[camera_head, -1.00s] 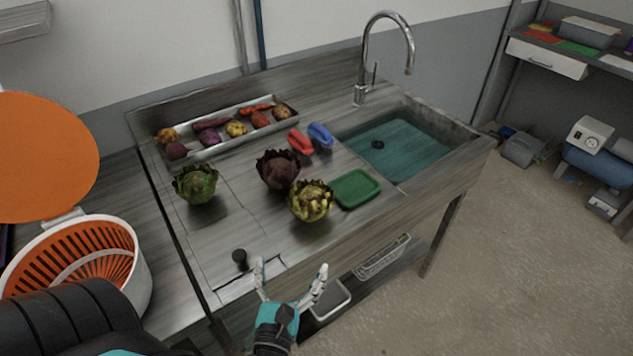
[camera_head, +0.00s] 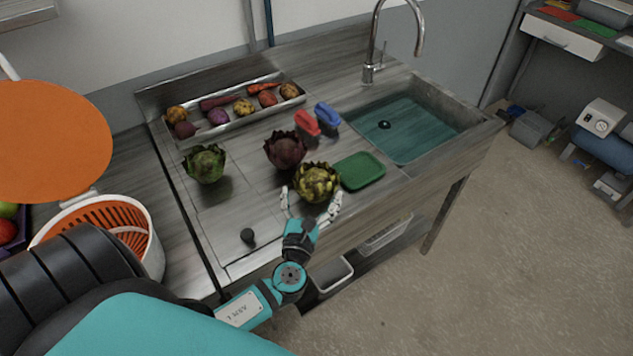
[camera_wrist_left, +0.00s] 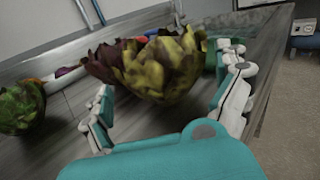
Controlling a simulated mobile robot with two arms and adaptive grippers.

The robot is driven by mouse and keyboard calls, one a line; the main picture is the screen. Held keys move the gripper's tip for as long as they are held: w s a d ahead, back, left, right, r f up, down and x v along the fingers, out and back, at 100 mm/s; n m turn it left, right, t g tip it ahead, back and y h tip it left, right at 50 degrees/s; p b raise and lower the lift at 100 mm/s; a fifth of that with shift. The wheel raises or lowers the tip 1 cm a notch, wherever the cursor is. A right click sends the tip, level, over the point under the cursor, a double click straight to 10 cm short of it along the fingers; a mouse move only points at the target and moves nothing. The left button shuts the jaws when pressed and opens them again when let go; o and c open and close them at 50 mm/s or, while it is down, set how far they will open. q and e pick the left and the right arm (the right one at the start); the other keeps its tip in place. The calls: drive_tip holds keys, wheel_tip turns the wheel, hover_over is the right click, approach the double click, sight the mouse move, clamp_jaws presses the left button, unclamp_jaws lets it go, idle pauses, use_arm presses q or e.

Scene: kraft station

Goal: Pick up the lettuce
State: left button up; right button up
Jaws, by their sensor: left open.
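Three leafy heads stand on the metal counter: a yellow-green one (camera_head: 318,180), a dark purple one (camera_head: 285,149) and a green one (camera_head: 205,163). I cannot tell for sure which is the lettuce. My left gripper (camera_head: 311,197) is open and empty at the near side of the yellow-green head. In the left wrist view the yellow-green head (camera_wrist_left: 165,72) shows between and beyond the spread fingers (camera_wrist_left: 170,85), with the green head (camera_wrist_left: 20,108) off to the left. I cannot tell whether a finger touches it. My right gripper is not in view.
A green tray (camera_head: 360,171) lies just right of the yellow-green head. Red (camera_head: 307,123) and blue (camera_head: 327,116) objects lie behind it, near the sink (camera_head: 455,117). A vegetable tray (camera_head: 243,121) is at the back.

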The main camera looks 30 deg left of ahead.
sight(316, 183)
use_arm(q)
drive_tip(key=p+x, duration=0.1)
drive_tip(key=x, duration=0.3)
drive_tip(key=shift+w+d, duration=0.1)
drive_tip(key=shift+d, duration=0.05)
drive_tip(key=shift+w, duration=0.4)
drive_tip(key=shift+s, duration=0.1)
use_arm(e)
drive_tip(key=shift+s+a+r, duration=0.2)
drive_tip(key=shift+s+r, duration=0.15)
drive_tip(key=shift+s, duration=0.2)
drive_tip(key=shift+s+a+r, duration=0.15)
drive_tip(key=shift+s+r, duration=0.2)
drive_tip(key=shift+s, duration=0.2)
use_arm(q)
drive_tip(key=shift+c, duration=0.9)
drive_tip(key=c, duration=0.9)
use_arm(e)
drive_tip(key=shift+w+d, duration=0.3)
